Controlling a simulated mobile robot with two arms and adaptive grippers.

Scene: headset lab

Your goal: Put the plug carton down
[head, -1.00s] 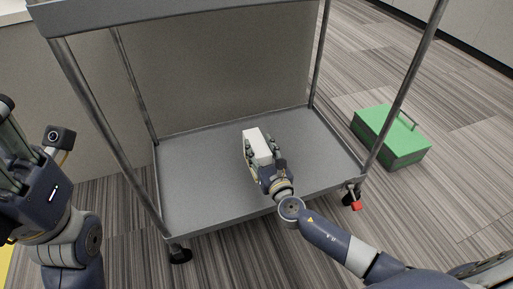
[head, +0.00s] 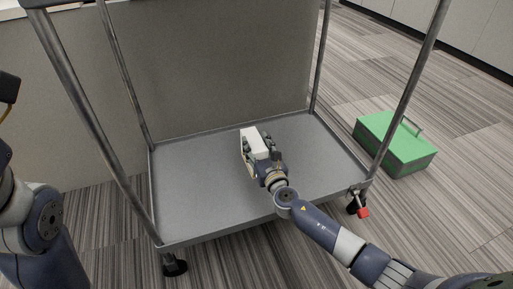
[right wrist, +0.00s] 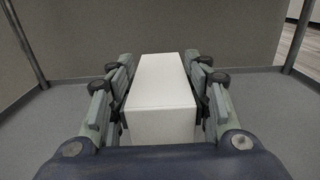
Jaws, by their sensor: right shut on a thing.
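The plug carton (head: 253,143) is a plain white box over the lower shelf (head: 195,190) of a grey metal cart. My right gripper (head: 257,146) is shut on it, one finger along each long side. In the right wrist view the carton (right wrist: 160,88) sits lengthwise between the fingers of the gripper (right wrist: 161,90). The carton is level and close to the shelf; I cannot tell whether its underside touches. My left arm shows at the left edge of the head view, but its fingers are out of the picture.
Metal posts (head: 402,95) rise at the cart's corners, and the shelf has a low raised rim. The shelf is bare around the carton. A green case (head: 396,145) with a handle lies on the floor to the right. A grey panel (head: 220,70) stands behind the cart.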

